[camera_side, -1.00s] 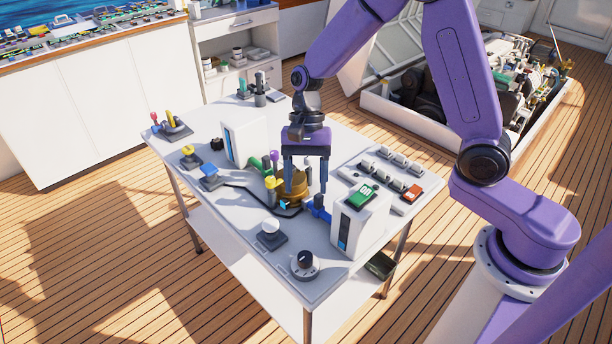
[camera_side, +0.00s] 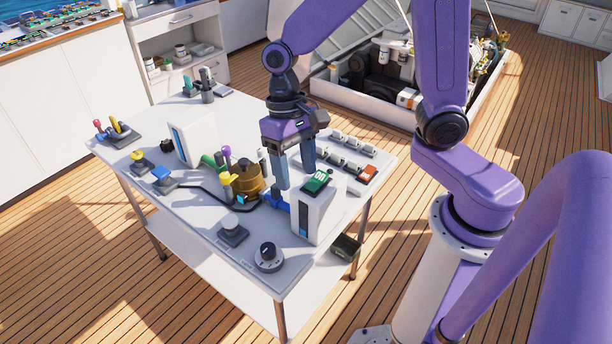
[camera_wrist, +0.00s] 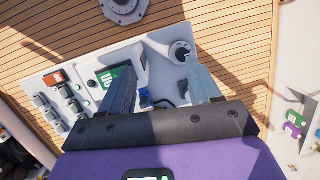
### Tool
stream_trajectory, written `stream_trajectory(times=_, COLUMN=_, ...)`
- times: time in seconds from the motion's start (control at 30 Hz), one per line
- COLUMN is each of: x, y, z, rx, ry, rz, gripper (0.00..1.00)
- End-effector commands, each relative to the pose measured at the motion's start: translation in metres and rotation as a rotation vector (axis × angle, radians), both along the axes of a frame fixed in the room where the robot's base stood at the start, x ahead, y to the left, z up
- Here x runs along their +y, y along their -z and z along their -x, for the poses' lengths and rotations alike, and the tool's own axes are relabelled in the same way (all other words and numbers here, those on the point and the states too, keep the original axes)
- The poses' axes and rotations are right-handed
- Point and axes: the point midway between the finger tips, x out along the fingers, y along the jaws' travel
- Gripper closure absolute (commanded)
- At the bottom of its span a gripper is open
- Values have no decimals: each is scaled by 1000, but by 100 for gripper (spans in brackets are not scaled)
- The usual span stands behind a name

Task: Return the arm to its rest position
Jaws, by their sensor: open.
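My arm (camera_side: 438,70) is purple with dark joints and reaches out over a white table. My gripper (camera_side: 296,172) is open and empty, its two fingers pointing down above the table near the green-topped white box (camera_side: 320,210). In the wrist view the fingers of my gripper (camera_wrist: 162,75) are spread apart with nothing between them. The brass-coloured round fitting (camera_side: 248,180) stands on the table just left of the fingers. Whether the fingertips clear the blue valve piece (camera_side: 277,201) cannot be told exactly.
The white table (camera_side: 150,205) carries a second white box (camera_side: 194,140), a black dial (camera_side: 268,256), rows of switches (camera_side: 350,150) and a red switch (camera_side: 368,173). An open engine hatch (camera_side: 395,80) lies behind my arm. Wooden deck surrounds the table.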

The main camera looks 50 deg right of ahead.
Motion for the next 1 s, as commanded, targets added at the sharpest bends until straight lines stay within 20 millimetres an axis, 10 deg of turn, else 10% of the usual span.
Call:
stream_trajectory(times=0.6, x=-59, y=-32, z=121, rx=-236, ry=-936, rz=-37, gripper=37)
stream_trajectory(times=1.0, x=-77, y=-36, z=149, rx=-297, ry=-1188, rz=-43, gripper=37)
